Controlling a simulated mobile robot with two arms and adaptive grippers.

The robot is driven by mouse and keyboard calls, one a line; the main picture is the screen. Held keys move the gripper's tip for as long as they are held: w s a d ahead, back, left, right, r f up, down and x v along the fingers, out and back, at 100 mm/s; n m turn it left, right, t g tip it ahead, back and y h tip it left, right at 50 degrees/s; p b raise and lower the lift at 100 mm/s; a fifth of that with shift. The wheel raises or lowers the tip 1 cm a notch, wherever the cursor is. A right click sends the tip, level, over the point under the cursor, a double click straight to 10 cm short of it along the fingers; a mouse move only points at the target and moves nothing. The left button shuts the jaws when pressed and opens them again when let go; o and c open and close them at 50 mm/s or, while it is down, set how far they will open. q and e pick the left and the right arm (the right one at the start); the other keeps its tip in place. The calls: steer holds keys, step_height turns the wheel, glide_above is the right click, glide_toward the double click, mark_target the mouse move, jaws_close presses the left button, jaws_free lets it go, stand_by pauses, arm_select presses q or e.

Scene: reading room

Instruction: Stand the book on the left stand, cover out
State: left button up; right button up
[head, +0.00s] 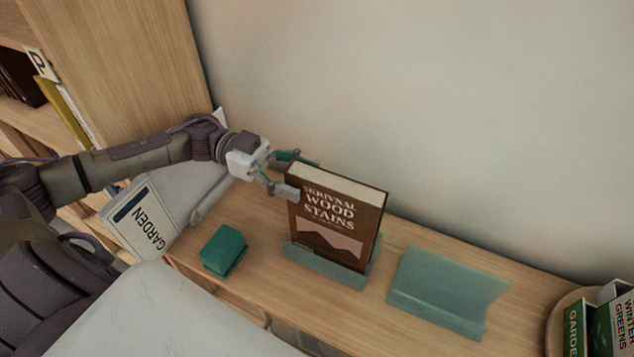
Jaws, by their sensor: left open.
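The brown book (335,222), titled "Skrivnal Wood Stains", stands upright on the left teal stand (325,268), leaning back slightly, its printed cover facing out. My left gripper (298,176) is open at the book's upper left corner. One finger is in front of the cover's left edge and the other is behind the top edge; I cannot tell whether either touches. The right teal stand (448,288) is empty. My right gripper is not in view.
A small green block (223,250) lies on the wooden shelf top (285,305), left of the stands. A white "Garden" book (145,222) is at the left. A round holder (554,325) with several books stands at the far right. The wall rises behind.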

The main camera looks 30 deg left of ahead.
arm_select(q)
steer(key=shift+s+a+r, duration=0.1)
steer(key=shift+a, duration=1.4)
